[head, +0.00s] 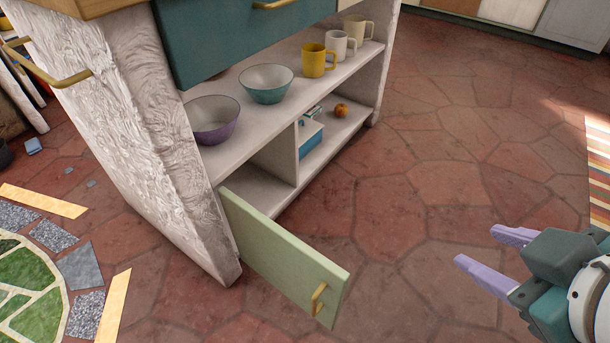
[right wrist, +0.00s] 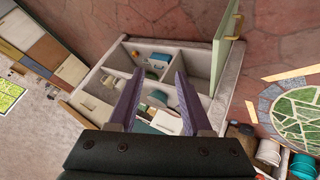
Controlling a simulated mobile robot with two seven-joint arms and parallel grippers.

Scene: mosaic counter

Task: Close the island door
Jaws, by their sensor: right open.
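The island door (head: 285,262) is a pale green panel with a brass handle (head: 319,298). It stands wide open, swung out from the lower left compartment of the white island (head: 150,130). The door also shows in the right wrist view (right wrist: 222,48), at the upper right, with its handle (right wrist: 238,26) outward. My right gripper (head: 482,250) is open and empty, well to the right of the door and apart from it. Its two purple fingers also show in the right wrist view (right wrist: 155,100), with the island beyond them. My left gripper is not in view.
Bowls (head: 266,84) and mugs (head: 318,60) stand on the island's upper shelf. An orange fruit (head: 341,110) and a blue box (head: 311,141) sit on the lower shelf. A teal drawer (head: 225,38) is above. Tiled floor (head: 430,200) between door and gripper is clear.

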